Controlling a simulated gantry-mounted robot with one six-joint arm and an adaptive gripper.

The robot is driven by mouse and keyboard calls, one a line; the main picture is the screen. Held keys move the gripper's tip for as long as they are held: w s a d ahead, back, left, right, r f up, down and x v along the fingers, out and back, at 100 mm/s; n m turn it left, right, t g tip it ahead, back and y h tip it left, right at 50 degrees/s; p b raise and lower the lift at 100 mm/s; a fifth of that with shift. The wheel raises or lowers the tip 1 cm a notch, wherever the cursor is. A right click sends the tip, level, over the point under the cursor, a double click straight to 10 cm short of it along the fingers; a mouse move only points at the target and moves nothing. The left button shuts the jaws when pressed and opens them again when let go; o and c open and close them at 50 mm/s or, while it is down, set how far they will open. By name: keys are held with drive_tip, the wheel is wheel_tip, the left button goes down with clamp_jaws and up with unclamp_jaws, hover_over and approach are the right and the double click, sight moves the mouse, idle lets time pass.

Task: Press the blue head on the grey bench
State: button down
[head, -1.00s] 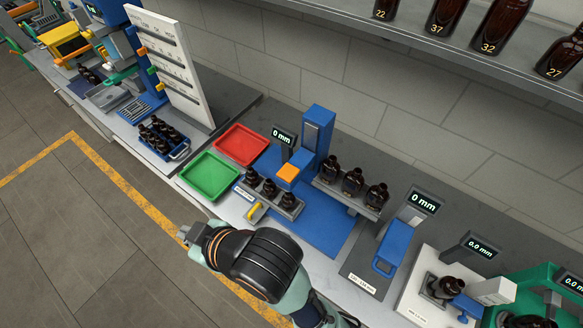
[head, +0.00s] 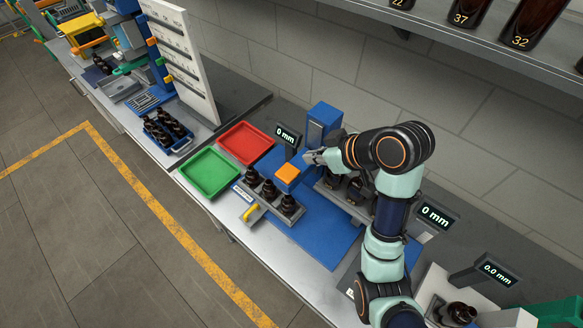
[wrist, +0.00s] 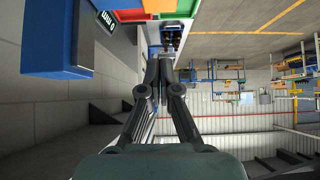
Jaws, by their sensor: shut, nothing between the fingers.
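The blue head (head: 286,186) has an orange top (head: 288,172) and sits in front of a blue column (head: 323,124) on the grey bench (head: 240,236). My gripper (head: 307,157) is shut and empty, just to the right of and above the orange top, near the column. I see no clear contact with the head, but the exact gap cannot be told. In the wrist view my closed fingers (wrist: 160,62) point ahead, with a large blue block (wrist: 62,40) at upper left.
Amber bottles (head: 270,192) stand in a grey rack in front of the head. More bottles behind are partly hidden by my arm. A red tray (head: 246,144) and a green tray (head: 209,174) lie to the left. A display (head: 287,134) reads 0 mm.

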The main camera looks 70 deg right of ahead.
hover_over(288, 171)
drive_tip(key=s+a, duration=0.1)
drive_tip(key=s, duration=0.1)
wheel_tip(288, 171, down, 6)
drive_tip(key=shift+w+f, duration=0.1)
drive_tip(key=f, duration=0.3)
drive_tip(key=shift+w+f, duration=0.25)
drive_tip(key=shift+f, duration=0.1)
drive_tip(key=shift+d+f, duration=0.1)
drive_tip(key=shift+f, duration=0.35)
drive_tip(key=shift+f+b, duration=0.85)
drive_tip(key=shift+f, duration=2.35)
drive_tip(key=r+p, duration=0.4)
drive_tip(key=r, duration=0.1)
drive_tip(key=shift+s+r+p, duration=0.25)
drive_tip(key=shift+p, duration=0.05)
drive_tip(key=v, duration=0.9)
drive_tip(key=shift+b, duration=0.35)
